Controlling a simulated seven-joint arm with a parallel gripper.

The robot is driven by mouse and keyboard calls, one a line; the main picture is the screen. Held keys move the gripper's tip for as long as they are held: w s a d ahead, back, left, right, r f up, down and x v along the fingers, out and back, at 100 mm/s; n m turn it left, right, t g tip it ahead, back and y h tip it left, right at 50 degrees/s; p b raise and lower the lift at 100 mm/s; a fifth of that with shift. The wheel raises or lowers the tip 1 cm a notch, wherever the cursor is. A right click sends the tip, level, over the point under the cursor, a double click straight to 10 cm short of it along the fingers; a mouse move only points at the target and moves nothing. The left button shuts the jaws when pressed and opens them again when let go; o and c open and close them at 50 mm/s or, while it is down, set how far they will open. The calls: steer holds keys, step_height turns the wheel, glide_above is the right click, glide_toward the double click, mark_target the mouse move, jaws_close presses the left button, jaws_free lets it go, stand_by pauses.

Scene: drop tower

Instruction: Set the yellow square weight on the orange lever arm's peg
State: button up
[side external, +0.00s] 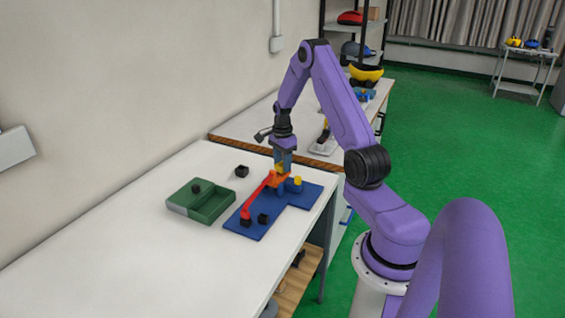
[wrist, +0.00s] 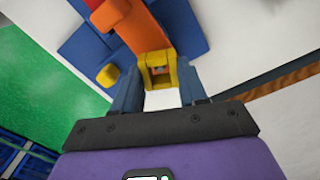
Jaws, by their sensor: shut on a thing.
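My gripper (side external: 283,160) is shut on the yellow square weight (wrist: 173,71), which sits between its two blue-grey fingers in the wrist view. The weight has a square opening, with some orange-red showing inside it. The orange lever arm (wrist: 150,25) lies just beyond the weight in the wrist view. In the side view the gripper points down over the orange arm (side external: 275,183), close above or touching it. The peg is not clearly visible, and I cannot tell whether the weight is around it.
A red lever arm (side external: 256,196) runs over the blue base (side external: 281,211). Black blocks stand at its near end (side external: 245,222) and beside it (side external: 264,218). A green tray (side external: 214,207) and a loose black block (side external: 242,171) are left.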

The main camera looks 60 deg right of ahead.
steer(key=shift+f, duration=0.6)
steer(key=o, duration=0.9)
step_height(320, 180, up, 11)
stand_by(1.0)
